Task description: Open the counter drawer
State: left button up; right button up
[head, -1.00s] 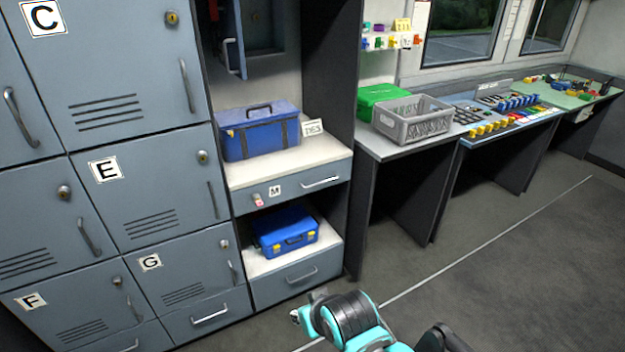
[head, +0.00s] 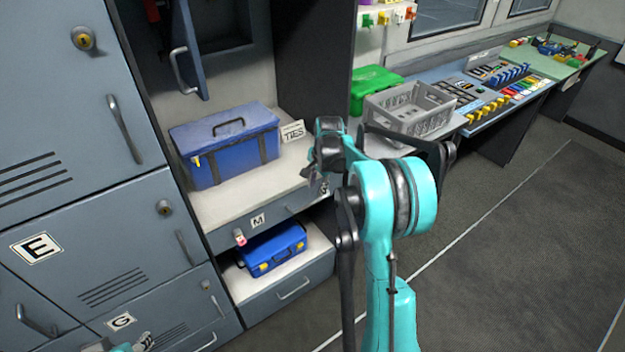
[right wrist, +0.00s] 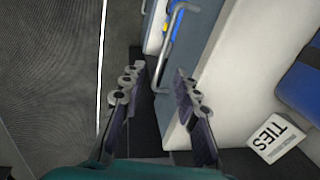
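The counter drawer (head: 278,213) is a blue-grey front marked M under the white counter, with a small red-and-white item at its left end. It looks flush with the cabinet. My right gripper (head: 315,172) is in front of its right end and hides its handle in the head view. In the right wrist view the bar handle (right wrist: 171,48) shows on the drawer front, just beyond and between the spread fingers of my right gripper (right wrist: 158,74). That gripper is open and empty. Part of my left gripper (head: 140,344) shows at the bottom left edge; its fingers are unclear.
A blue bag (head: 225,150) and a TIES sign (head: 293,132) stand on the counter. A blue case (head: 272,250) sits in the open shelf below, above a lower drawer (head: 290,290). Lockers (head: 90,230) stand left. A grey crate (head: 410,108) is on the right-hand desk. Floor at right is clear.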

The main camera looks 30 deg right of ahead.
aim_at(316, 201)
jog(key=shift+m, duration=0.3)
jog(key=f+b, duration=0.1)
jog(key=f, duration=0.1)
jog(key=w+f+b, duration=0.1)
jog(key=f, duration=0.2)
jog(key=w+d+f+b, duration=0.1)
jog(key=f, duration=0.2)
jog(key=shift+w+f, duration=0.15)
jog(key=shift+w, duration=0.1)
grip_shut()
